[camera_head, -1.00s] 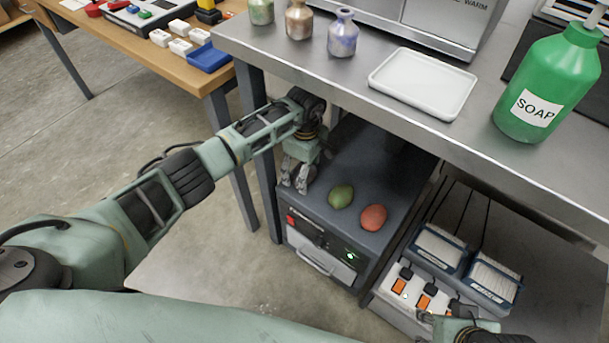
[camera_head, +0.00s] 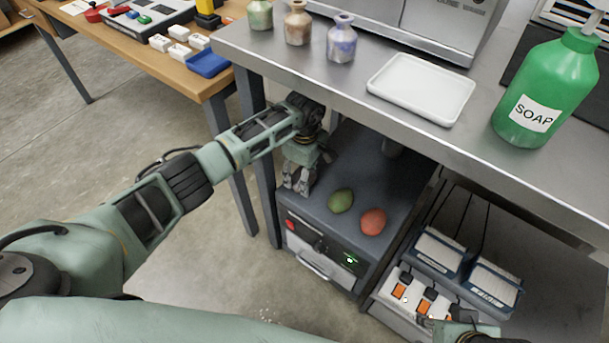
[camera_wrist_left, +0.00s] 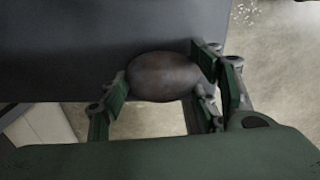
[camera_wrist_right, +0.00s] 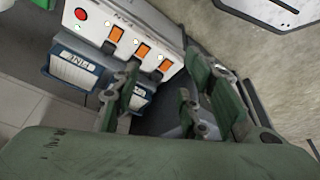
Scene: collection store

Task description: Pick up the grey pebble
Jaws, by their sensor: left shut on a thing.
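The grey pebble (camera_wrist_left: 165,77) is a smooth, brownish-grey oval in the left wrist view, at the edge of a dark box top. My left gripper (camera_head: 299,181) has a finger on each side of it and is shut on it; it also shows in the left wrist view (camera_wrist_left: 170,92). In the head view the gripper hides the pebble. I cannot tell whether the pebble still touches the box. My right gripper (camera_wrist_right: 165,100) is open and empty, near the switch unit at the lower right of the head view.
The dark box (camera_head: 350,165) under the steel table (camera_head: 300,60) also bears a green egg-shaped stone (camera_head: 340,201) and a red one (camera_head: 373,221). The tabletop overhangs the box. A table leg (camera_head: 268,190) stands beside my left gripper. A switch unit (camera_head: 405,300) is at right.

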